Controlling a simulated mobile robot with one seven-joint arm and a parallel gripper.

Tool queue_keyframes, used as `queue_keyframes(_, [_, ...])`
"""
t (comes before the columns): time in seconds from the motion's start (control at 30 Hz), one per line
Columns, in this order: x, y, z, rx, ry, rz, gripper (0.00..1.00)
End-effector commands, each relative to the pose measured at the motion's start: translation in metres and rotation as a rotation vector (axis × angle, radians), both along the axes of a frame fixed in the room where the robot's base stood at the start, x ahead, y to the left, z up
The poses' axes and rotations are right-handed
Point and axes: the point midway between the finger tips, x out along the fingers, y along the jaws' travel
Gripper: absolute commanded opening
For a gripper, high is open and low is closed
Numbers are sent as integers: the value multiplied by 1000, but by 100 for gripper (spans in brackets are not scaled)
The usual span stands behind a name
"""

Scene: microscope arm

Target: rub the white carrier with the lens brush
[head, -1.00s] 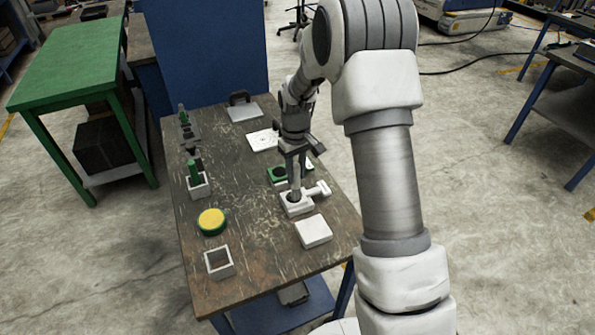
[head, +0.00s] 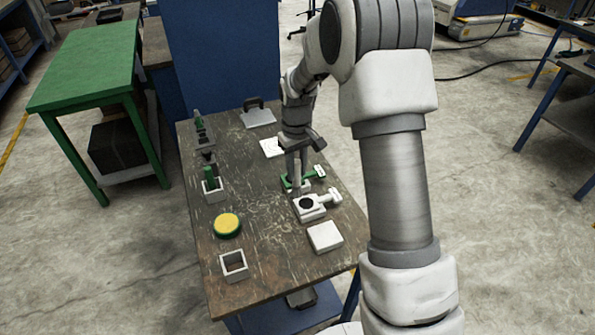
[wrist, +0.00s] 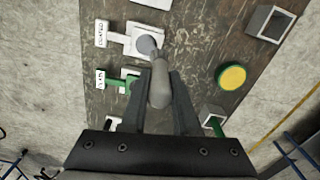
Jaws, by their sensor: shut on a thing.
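The white carrier (head: 318,207) lies on the workbench, with a dark round spot on its top and an arm out to the right. It also shows in the wrist view (wrist: 137,33). My gripper (head: 297,172) is shut on the lens brush (wrist: 159,88), a grey, rounded handle between the two fingers in the wrist view. The brush points down at the carrier's far side in the head view. In the wrist view its far end overlaps the carrier's round spot. I cannot tell whether it touches.
A green carrier (head: 317,175) lies just behind the white one. A white block (head: 325,237) lies in front. A yellow-green pad (head: 227,225), an open grey box (head: 233,266) and a holder with a green-handled tool (head: 212,188) stand to the left. The bench middle is bare.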

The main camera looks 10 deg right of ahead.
Motion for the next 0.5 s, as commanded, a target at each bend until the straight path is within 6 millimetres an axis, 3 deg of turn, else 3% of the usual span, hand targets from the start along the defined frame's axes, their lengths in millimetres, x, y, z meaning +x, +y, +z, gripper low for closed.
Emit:
queue_keyframes(0.2, [-1, 2, 22, 0, 0, 0, 0])
queue_keyframes(0.5, [-1, 3, 24, 0, 0, 0, 0])
